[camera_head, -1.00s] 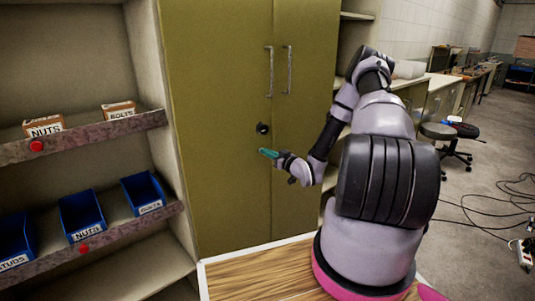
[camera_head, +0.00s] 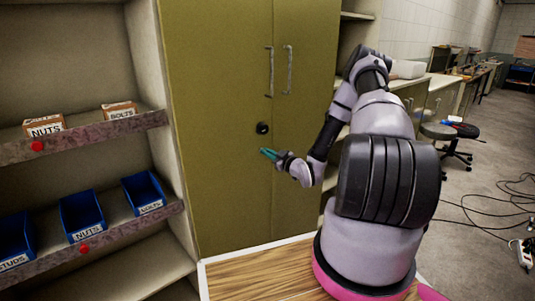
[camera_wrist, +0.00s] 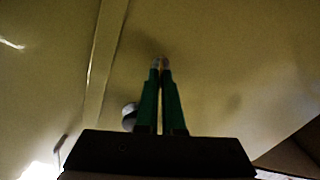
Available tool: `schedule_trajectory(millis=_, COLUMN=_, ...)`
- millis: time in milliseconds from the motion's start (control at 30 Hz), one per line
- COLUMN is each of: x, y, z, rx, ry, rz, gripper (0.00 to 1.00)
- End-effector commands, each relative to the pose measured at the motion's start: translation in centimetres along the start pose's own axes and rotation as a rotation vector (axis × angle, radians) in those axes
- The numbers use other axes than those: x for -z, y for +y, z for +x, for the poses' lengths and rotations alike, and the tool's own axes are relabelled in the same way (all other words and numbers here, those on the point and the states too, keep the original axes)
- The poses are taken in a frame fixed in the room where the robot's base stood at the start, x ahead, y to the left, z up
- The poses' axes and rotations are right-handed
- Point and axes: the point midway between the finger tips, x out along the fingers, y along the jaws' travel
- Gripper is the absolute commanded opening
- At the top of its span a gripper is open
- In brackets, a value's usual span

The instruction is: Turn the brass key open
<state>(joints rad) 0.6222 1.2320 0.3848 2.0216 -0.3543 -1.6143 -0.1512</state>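The olive cabinet (camera_head: 215,90) has two doors with a vertical seam. A dark round lock (camera_head: 262,128) sits on the left door beside the seam. I cannot make out a brass key on it. My gripper (camera_head: 265,152) has green fingers and is just below the lock, in front of the door. In the wrist view the fingers of my gripper (camera_wrist: 160,64) point at the olive door with only a narrow gap between them. Their tips look brownish, and no held object is clear. A grey round thing (camera_wrist: 128,115) shows partly behind the left finger.
Two upright handles (camera_head: 269,72) (camera_head: 289,70) stand above the lock. Shelves with blue bins (camera_head: 82,215) and small boxes (camera_head: 119,110) are at the left. A wooden surface (camera_head: 255,275) lies below. A bench and stool (camera_head: 437,131) are at the right.

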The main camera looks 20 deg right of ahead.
Motion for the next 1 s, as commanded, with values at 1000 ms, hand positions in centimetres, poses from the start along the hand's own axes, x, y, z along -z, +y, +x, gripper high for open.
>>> schedule_trajectory(millis=1000, x=-0.31, y=-0.60, z=0.00, rx=0.001, ry=0.000, rz=-0.954, gripper=0.00)
